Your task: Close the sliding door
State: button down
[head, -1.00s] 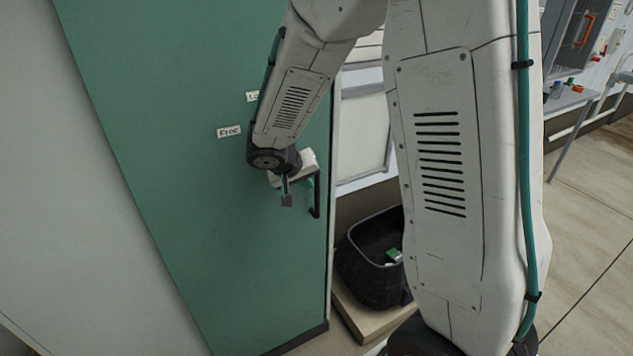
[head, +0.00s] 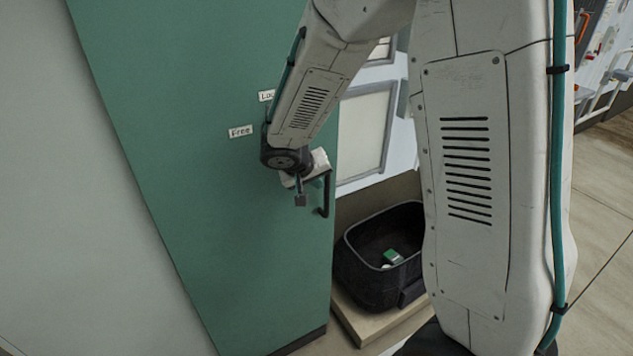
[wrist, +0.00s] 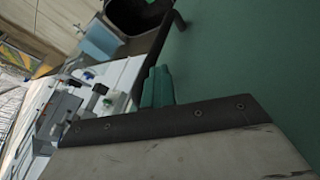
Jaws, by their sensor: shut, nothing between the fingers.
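The sliding door (head: 190,210) is a tall green panel filling the left-middle of the head view. Its right edge stands beside an opening. A dark bar handle (head: 325,197) is upright near that edge, and part of it also shows at the top of the wrist view (wrist: 179,20). My gripper (head: 316,183) is close to the handle, on its left side in the head view. Its teal fingers (wrist: 157,87) are together and empty in the wrist view, near the green panel. Whether they touch the handle or the door I cannot tell.
A black bin (head: 375,275) with a small green-and-white item inside stands on a pale ledge (head: 362,322) right of the door edge. A label reading "Free" (head: 240,131) and a partly hidden label (head: 266,95) are on the door. Floor (head: 600,200) shows at the right.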

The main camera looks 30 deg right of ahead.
jog(key=s+a+r, duration=0.2)
jog(key=a+r, duration=0.6)
jog(key=a, duration=0.1)
jog(key=shift+s, duration=0.15)
